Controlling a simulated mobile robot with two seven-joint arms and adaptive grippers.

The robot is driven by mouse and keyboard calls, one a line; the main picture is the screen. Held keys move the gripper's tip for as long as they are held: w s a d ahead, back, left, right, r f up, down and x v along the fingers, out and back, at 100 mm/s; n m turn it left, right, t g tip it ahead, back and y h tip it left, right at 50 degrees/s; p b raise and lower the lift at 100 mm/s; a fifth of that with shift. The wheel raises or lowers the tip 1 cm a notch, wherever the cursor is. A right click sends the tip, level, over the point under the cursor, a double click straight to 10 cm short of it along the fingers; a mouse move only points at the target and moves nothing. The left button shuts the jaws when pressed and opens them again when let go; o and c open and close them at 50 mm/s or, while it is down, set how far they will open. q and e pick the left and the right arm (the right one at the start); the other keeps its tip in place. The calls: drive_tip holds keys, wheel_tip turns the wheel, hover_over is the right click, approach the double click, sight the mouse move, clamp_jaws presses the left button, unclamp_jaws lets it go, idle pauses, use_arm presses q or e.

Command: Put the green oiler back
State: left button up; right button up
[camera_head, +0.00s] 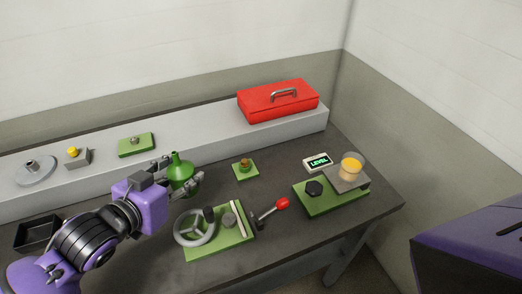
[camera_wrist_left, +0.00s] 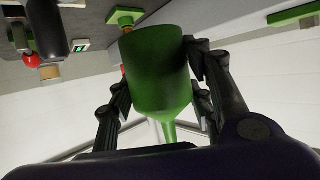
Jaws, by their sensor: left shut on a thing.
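The green oiler (camera_head: 180,170) is between the fingers of my left gripper (camera_head: 181,180), over the back-middle part of the dark bench. In the left wrist view the oiler (camera_wrist_left: 157,75) fills the middle, with a black finger against each side of the left gripper (camera_wrist_left: 160,92). The gripper is shut on it. The oiler's spout points up in the head view. I cannot tell whether its base touches the bench. My right gripper is not in view; only a purple part of my right side shows at the lower right.
A red toolbox (camera_head: 278,101) stands on the grey shelf (camera_head: 210,120) behind. A black tray (camera_head: 38,234) lies left.

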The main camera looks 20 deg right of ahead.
use_arm(q)
drive_tip(key=w+f, duration=0.3)
drive_tip(key=w+f+b, duration=0.1)
drive_tip(key=w+f, duration=0.3)
drive_tip(key=shift+w+f, duration=0.15)
drive_tip(key=shift+w, duration=0.15)
drive_tip(key=shift+f, duration=1.35)
drive_tip(key=shift+f, duration=0.2)
drive_tip(key=o, duration=1.3)
drive_tip(key=shift+s+r, duration=0.1)
drive_tip(key=shift+r, duration=0.15)
drive_tip(key=v, duration=1.2)
